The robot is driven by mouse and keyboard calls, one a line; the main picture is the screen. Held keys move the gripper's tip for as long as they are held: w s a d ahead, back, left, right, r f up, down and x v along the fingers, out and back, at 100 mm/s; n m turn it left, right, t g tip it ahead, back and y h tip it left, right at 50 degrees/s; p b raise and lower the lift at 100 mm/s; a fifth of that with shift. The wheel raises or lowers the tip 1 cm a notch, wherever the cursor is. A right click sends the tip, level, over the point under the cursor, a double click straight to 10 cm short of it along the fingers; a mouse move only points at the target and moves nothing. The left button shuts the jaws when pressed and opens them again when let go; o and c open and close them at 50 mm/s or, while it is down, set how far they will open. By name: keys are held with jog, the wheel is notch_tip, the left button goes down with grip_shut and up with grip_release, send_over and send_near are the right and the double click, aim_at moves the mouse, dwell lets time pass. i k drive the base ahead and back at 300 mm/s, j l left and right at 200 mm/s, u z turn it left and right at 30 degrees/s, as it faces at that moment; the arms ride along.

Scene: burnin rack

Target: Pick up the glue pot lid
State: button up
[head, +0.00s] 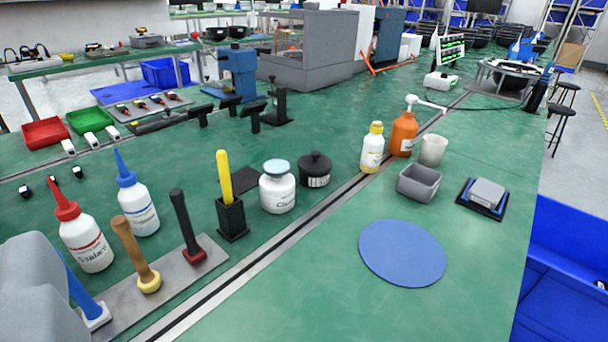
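A white jar (277,194) with a dark printed label stands on the green bench, left of centre, with a pale teal lid (277,166) on top. Right beside it is a low black pot (315,178) with a black knobbed lid (315,160) on it and a small white label. The labels are too small to read surely, so I cannot tell which of the two is the glue pot. Both lids sit on their vessels. No gripper fingers show in the head view. A grey rounded shape at the lower left corner may be part of my arm.
A yellow-handled tool stands in a black holder (232,219) left of the jar. Squeeze bottles (85,240) and upright handled tools stand further left. A metal rail (290,237) runs in front. Right are bottles, a grey bin (419,183) and a blue disc (402,252).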

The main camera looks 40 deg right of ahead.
aim_at(314, 163)
jog(key=z, duration=1.05)
